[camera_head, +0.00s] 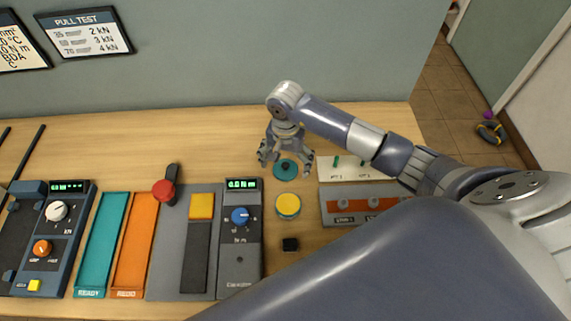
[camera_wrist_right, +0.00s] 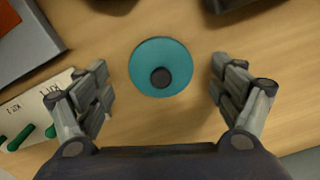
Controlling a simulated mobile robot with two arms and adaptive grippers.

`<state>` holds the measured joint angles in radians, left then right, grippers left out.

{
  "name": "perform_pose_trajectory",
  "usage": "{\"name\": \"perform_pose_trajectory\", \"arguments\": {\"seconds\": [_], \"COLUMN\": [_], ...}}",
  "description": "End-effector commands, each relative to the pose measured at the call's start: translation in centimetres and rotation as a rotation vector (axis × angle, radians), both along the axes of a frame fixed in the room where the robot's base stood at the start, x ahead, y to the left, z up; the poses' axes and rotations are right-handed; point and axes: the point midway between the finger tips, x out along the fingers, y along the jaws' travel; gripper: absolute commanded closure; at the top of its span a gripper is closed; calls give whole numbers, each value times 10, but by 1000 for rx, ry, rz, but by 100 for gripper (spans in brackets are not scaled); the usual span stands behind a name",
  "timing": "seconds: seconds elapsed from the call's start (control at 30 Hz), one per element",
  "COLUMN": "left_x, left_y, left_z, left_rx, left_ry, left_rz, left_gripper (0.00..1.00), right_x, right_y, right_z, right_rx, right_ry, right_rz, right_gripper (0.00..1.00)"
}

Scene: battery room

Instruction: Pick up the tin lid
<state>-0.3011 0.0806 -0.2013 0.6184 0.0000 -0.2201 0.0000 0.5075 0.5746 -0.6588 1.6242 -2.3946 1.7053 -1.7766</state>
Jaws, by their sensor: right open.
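The tin lid is a teal disc with a dark round knob. In the head view the lid (camera_head: 284,172) lies on the wooden bench. In the right wrist view the lid (camera_wrist_right: 143,62) shows whole, with its knob near its lower middle. My right gripper (camera_head: 286,160) is above the lid with its fingers spread and nothing between them. In the wrist view the right gripper's fingers (camera_wrist_right: 163,88) stand apart on both sides of the lid, not touching it. My left gripper is in neither view.
A yellow-topped round tin (camera_head: 288,206) stands in front of the lid, with a small black block (camera_head: 290,244) nearer. A white card with green pieces (camera_head: 345,167) and a grey fixture (camera_head: 340,217) lie right. A blue-knob tester (camera_head: 241,250) stands left. Bench behind the lid is clear.

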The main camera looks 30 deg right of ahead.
Motion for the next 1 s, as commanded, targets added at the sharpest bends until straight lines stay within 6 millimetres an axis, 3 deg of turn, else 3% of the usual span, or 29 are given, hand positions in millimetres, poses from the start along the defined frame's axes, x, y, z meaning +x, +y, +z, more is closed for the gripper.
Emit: {"name": "perform_pose_trajectory", "arguments": {"seconds": [0.3, 0.53, 0.87, 1.0], "left_x": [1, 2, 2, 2], "left_y": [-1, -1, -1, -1], "left_z": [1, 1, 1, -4], "left_rx": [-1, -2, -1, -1], "left_ry": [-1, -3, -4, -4], "left_rz": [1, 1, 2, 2], "left_gripper": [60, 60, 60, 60], "right_x": [0, 0, 0, 1], "right_y": [0, 0, 0, 0], "right_z": [-5, -5, -6, 5], "right_rx": [0, 0, -1, -1], "right_ry": [-1, -1, 1, -4], "right_rz": [0, 0, 0, 1], "right_gripper": [15, 53, 56, 56]}}
